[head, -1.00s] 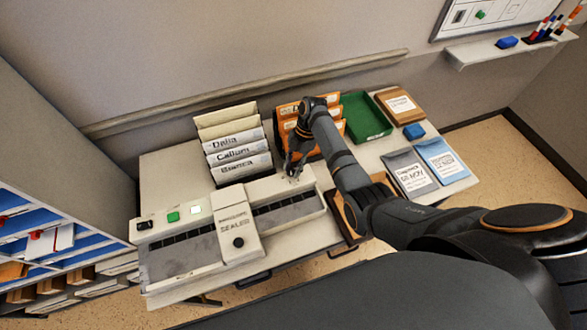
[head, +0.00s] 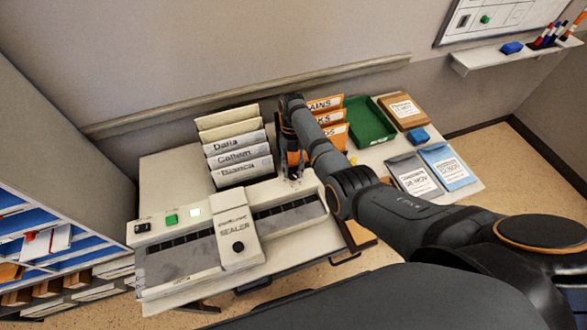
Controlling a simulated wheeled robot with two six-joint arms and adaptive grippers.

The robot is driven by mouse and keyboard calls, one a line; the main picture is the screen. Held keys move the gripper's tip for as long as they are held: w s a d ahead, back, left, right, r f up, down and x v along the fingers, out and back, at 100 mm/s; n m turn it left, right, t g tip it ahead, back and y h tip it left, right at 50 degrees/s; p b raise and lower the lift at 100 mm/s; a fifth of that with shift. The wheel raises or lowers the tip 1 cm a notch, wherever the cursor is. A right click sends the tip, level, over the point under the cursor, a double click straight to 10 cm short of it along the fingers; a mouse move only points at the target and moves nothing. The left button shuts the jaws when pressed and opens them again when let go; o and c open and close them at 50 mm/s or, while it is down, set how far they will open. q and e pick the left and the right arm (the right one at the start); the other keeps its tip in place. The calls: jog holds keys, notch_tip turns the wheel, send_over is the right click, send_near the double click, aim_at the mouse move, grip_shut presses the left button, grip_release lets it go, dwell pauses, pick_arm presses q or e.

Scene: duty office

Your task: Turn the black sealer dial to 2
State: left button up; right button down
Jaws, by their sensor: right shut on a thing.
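The cream sealer (head: 230,225) lies along the front of the desk, its control strip at the back. My right gripper (head: 292,178) points down at the right part of that strip and is shut on what I take to be the black dial. The fingers hide the dial, so its pointer and numbers cannot be read. A round black knob (head: 238,246) on the sealer's head is apart from the gripper. My left gripper is not in view.
A black switch (head: 143,227), a green button (head: 171,219) and a lit white lamp (head: 195,212) sit at the strip's left. A green tray (head: 372,122) is farther right.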

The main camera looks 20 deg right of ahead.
jog(key=shift+n, duration=0.3)
dwell(0.4)
jog(key=c, duration=1)
grip_release()
jog(key=shift+r, duration=0.1)
jog(key=v, duration=0.7)
jog(key=shift+w, duration=0.15)
